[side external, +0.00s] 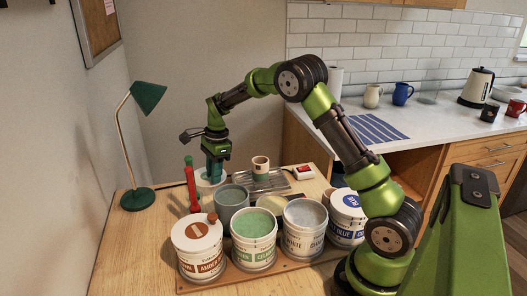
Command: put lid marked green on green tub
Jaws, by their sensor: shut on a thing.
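The green tub (254,250) stands in the front row on the table, with a green label and green contents showing in its open top. My gripper (212,174) is behind and left of it, pointing down, shut on what looks like a pale round lid (205,182). The fingers cover the middle of the lid, and its marking cannot be made out. I cannot tell whether the lid touches the table. The lid is apart from the green tub, with a grey bucket (232,201) between them.
A lidded amber tub (199,255) stands left of the green tub; an open white tub (302,238) and a lidded blue tub (347,225) stand right. A red upright tool (191,187) is close beside my gripper. A metal tray (272,184), cup (260,165) and green lamp (138,199) stand around.

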